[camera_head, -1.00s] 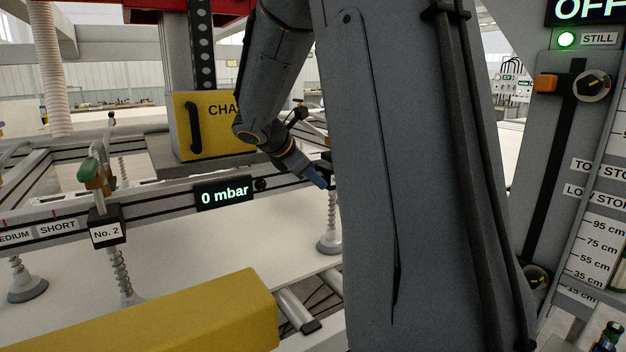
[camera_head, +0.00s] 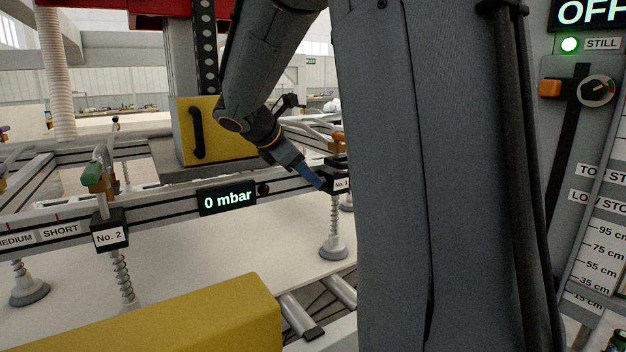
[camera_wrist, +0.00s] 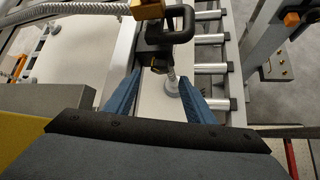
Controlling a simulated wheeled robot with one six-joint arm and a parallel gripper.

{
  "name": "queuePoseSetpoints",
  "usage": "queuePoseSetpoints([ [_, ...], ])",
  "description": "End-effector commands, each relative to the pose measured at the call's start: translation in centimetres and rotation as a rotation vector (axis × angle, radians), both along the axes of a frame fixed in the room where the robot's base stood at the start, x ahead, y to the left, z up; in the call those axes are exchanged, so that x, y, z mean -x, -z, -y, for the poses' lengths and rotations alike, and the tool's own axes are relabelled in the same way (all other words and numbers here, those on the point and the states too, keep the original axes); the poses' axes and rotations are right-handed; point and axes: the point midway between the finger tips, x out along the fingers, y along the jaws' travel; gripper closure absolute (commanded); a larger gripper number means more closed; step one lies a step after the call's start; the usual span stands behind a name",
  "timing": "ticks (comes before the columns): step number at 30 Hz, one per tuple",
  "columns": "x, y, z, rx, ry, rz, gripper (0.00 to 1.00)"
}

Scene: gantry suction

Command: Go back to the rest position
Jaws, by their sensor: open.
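My gripper shows in the wrist view (camera_wrist: 158,95) with its two blue fingers spread apart and nothing between them touching either finger. Beyond the fingers are a black handle (camera_wrist: 178,28) and a suction cup (camera_wrist: 172,84) above a white sheet. In the head view my gripper (camera_head: 312,178) is small and seen from the side, near the block marked No. 3 (camera_head: 341,184). I cannot tell from there whether it touches the block. My large grey arm link hides much of the middle right of the head view.
The gantry beam carries a 0 mbar display (camera_head: 228,200) and a No. 2 block (camera_head: 109,237). A yellow bar (camera_head: 200,318) lies in front. A white sheet (camera_head: 190,250) lies under the suction cups. At right stand a control panel reading OFF (camera_head: 588,13) and a height scale (camera_head: 602,250).

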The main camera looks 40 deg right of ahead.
Motion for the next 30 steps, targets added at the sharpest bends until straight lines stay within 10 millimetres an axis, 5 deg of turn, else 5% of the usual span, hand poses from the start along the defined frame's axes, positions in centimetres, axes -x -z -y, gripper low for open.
queuePoseSetpoints([
  [23, 0.4, -1.1, -1.5, -0.004, 0.002, 0.0, 0.51],
  [26, 1.0, 0.2, -2.3, -0.046, 0.025, 0.017, 0.51],
  [30, 3.7, 5.1, -5.8, -0.21, 0.142, 0.077, 0.51],
])
